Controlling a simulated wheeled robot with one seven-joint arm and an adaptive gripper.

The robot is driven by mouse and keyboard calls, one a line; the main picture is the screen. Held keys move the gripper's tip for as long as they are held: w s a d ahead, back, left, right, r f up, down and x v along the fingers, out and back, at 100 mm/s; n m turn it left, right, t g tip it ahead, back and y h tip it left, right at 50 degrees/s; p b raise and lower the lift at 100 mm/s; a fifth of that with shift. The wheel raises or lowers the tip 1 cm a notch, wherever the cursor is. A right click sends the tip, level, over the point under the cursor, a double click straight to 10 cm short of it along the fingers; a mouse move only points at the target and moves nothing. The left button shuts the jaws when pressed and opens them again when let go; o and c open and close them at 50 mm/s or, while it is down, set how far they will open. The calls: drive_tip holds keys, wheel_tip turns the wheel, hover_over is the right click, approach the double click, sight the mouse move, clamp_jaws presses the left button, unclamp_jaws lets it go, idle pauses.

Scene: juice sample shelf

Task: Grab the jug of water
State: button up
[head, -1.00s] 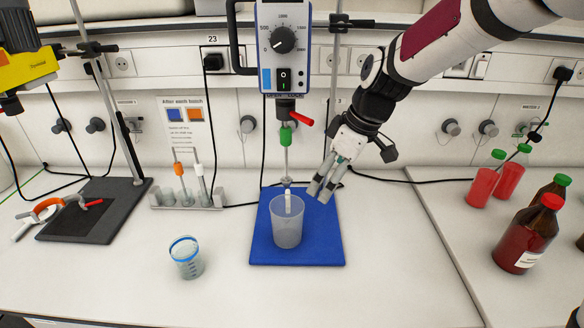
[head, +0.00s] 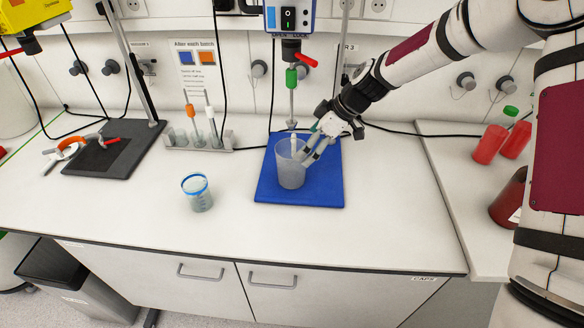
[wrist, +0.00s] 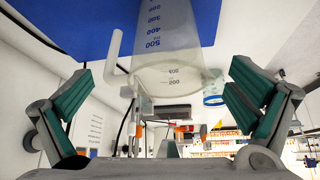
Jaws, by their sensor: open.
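The jug (head: 291,172) is a frosted, see-through vessel with volume marks and a handle. It stands upright on a blue mat (head: 320,190). My gripper (head: 309,156) is open at the jug's right side, near its rim. In the wrist view the jug (wrist: 165,45) appears upside down between the two spread fingers (wrist: 160,75), with its pale handle on the left side. The fingers show a gap to the jug there; contact is not visible. Whether the jug holds water is hard to tell.
A stirrer (head: 291,78) with a thin shaft hangs directly above the jug. A blue-rimmed beaker (head: 198,197) stands to the left. A rack (head: 200,140) and a dark stand plate (head: 105,150) are further left. Red bottles (head: 489,145) stand at the right. The front counter is clear.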

sight(296, 146)
drive_tip(key=shift+p+x, duration=0.6)
drive_tip(key=shift+x, duration=2.45)
drive_tip(key=shift+a, duration=0.1)
drive_tip(key=shift+r, duration=0.1)
drive_tip(key=c, duration=1.8)
drive_tip(key=shift+w+r, duration=0.1)
drive_tip(key=shift+r, duration=0.1)
drive_tip(key=shift+c, duration=0.2)
drive_tip(key=shift+r+b, duration=0.5)
drive_tip(key=shift+r, duration=0.9)
drive_tip(key=shift+s+r, duration=0.2)
drive_tip(key=shift+s, duration=0.05)
drive_tip(key=s+d+r, duration=0.1)
drive_tip(key=s+d, duration=0.1)
drive_tip(key=s, duration=1.3)
drive_tip(key=shift+s+r+p, duration=0.15)
drive_tip(key=shift+r+p, duration=0.05)
drive_tip(key=shift+p, duration=0.25)
